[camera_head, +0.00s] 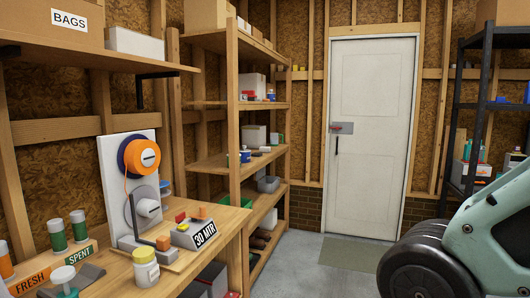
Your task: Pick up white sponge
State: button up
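I cannot make out a white sponge for certain in the head view. Small items on the wooden shelf unit (234,130) are too small to tell apart. My gripper is not in view; only a pale green and black part of my own body shows at the lower right.
A wooden workbench (215,251) at left holds an orange spool (139,157) on a white stand, a jar (145,268) and several tubes. A closed white door (370,120), a mat (350,255) and a black rack (481,110) lie beyond. Grey floor is clear mid-right.

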aim_at(263, 149)
jog(key=i+l+z, duration=0.1)
jog(key=i+z, duration=0.4)
jog(key=i, duration=1.5)
jog(key=i+u, duration=0.2)
jog(key=i, duration=0.2)
jog(key=i+l+u, duration=0.2)
jog(key=i, duration=0.25)
jog(key=i+l+u, duration=0.15)
jog(key=i, duration=0.25)
jog(key=i+l+u, duration=0.2)
jog(key=i, duration=0.2)
